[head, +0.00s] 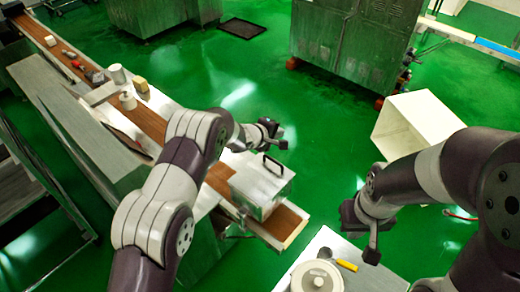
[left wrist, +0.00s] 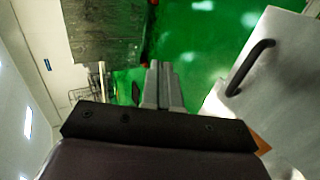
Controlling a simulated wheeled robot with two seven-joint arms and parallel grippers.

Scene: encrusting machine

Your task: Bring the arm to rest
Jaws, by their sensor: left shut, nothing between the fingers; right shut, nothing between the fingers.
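My left arm reaches in from the left in the head view, and its gripper (head: 277,136) is in the air above and behind the metal box with the black handle. In the left wrist view the left gripper's fingers (left wrist: 163,88) are together with nothing between them. My right arm comes in from the right. Its gripper (head: 362,228) is over the green floor, just above the right of the small white table, shut and empty. Neither gripper visibly touches anything.
A metal box (head: 258,185) with a black handle stands on the brown conveyor (head: 282,222). A white pot (head: 316,278) and a yellow-handled tool (head: 346,265) are on the small table (head: 375,280). A white bin (head: 413,120) stands at right. Cans and small items sit along the conveyor's far part.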

